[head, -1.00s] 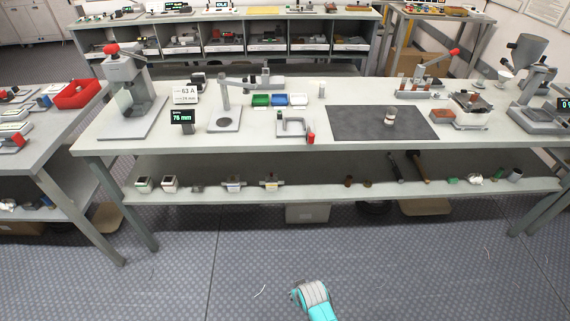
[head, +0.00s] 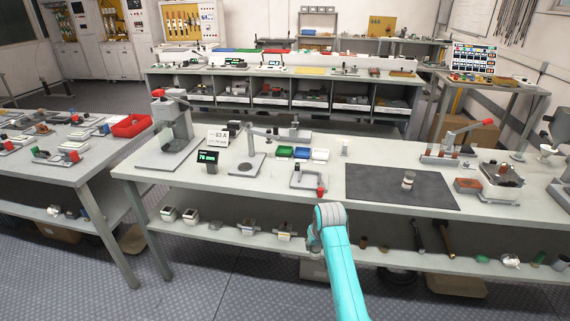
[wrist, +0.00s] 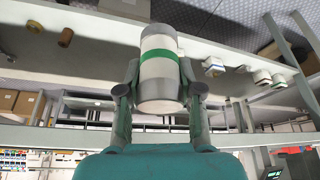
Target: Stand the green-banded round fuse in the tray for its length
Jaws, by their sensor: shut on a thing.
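In the wrist view my gripper (wrist: 160,84) is shut on the green-banded round fuse (wrist: 158,72), a white cylinder with grey end caps and a green band, gripped between both fingers. In the head view my teal arm reaches up to the front of the bench; the gripper's fingers and the fuse are hidden there. On the bench stand small trays side by side: a green tray (head: 285,152), a blue tray (head: 301,153) and a white tray (head: 320,155).
A card (head: 217,138) and a lit mm display (head: 208,157) stand left of a gauge stand (head: 247,163). A red-tipped clamp fixture (head: 309,177) sits before the trays. Another round fuse (head: 408,181) stands on the dark mat (head: 375,185). The lower shelf holds several small parts.

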